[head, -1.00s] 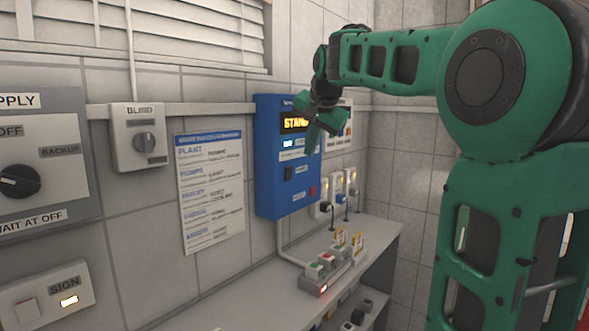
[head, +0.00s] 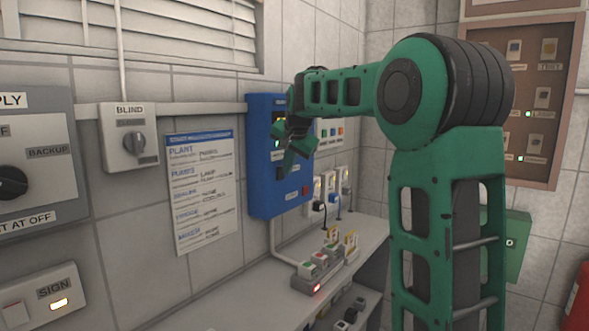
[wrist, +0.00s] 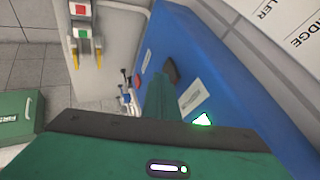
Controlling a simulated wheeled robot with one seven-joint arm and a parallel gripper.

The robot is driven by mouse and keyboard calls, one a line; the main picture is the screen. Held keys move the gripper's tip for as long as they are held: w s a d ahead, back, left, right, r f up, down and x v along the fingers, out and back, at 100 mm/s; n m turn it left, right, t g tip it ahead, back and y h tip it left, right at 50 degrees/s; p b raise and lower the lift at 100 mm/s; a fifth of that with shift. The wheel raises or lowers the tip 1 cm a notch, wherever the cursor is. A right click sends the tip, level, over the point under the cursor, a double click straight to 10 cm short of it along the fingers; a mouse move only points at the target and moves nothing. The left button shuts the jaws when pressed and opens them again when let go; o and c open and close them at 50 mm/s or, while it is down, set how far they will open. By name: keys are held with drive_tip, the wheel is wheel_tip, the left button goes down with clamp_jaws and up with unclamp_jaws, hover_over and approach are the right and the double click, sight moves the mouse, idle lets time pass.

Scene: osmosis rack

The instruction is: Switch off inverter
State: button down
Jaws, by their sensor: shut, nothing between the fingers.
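A blue wall box (head: 264,190), apparently the inverter, hangs above the grey bench; its label is not readable. It has a black switch (head: 281,173) on its lower front and a red button (head: 305,190) near its lower right corner. My gripper (head: 292,162) is shut and empty in front of the box, covering most of its display. In the wrist view the green fingers (wrist: 160,100) point along the blue face toward the black switch (wrist: 171,70), with the red button (wrist: 137,80) beyond. A green light (wrist: 202,119) glows on the box. I cannot tell whether the fingers touch the face.
A bench (head: 235,298) below holds a grey block with coloured buttons (head: 318,268). Several plugs with cables (head: 320,205) sit right of the box. A printed notice (head: 200,195) and a BLIND knob (head: 133,142) are to its left. A green box (head: 518,245) stands right of my arm.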

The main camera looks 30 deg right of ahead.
drive_tip(key=shift+w+a, duration=0.1)
drive_tip(key=shift+w, duration=0.2)
drive_tip(key=shift+r, duration=0.85)
drive_tip(key=shift+s, duration=0.1)
drive_tip(key=d+v, duration=0.1)
drive_tip(key=v, duration=1)
drive_tip(key=shift+s+r, duration=0.3)
drive_tip(key=shift+s, duration=0.15)
drive_tip(key=shift+a, duration=0.1)
